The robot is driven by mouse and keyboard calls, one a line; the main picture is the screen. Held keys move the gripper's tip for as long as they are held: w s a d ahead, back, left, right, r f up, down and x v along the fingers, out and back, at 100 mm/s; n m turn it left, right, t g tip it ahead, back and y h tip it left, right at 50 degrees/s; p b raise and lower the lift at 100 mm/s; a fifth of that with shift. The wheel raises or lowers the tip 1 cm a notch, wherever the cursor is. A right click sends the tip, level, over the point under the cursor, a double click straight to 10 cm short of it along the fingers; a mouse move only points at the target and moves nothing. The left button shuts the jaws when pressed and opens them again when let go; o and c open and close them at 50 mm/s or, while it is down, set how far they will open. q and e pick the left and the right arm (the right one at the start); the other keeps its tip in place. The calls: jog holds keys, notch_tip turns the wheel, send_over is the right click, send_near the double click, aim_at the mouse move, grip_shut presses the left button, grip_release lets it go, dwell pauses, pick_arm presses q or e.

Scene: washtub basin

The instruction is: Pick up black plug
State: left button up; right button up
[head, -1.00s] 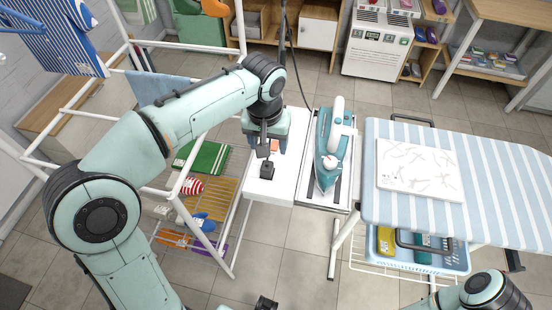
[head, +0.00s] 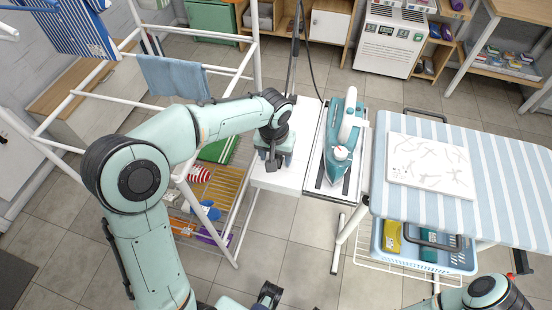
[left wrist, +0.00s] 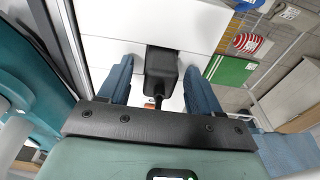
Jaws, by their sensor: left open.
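The black plug (left wrist: 161,70) shows in the left wrist view on a white surface, with a small orange-red part below it in the picture. My left gripper (left wrist: 158,64) is open. Its two blue fingers lie on either side of the plug, with a visible gap on each side. In the head view my left gripper (head: 273,160) is over the white stand (head: 285,181), left of the iron, and mostly hides the plug there.
A teal and white iron (head: 343,135) stands on its rest just right of the white stand. A striped ironing board (head: 505,175) lies further right. A white drying rack (head: 182,95) with a blue cloth (head: 172,77) stands at left, close to my left arm.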

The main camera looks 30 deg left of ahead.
pick_arm(q)
jog(key=c, duration=1.1)
jog(key=shift+o, duration=0.2)
notch_tip(320, 180, up, 20)
jog(key=p, duration=0.3)
jog(key=shift+p, duration=0.4)
pick_arm(e)
jog(key=r, duration=0.1)
jog(key=w+r, duration=0.1)
jog(key=r, duration=0.2)
jog(key=shift+w, duration=0.35)
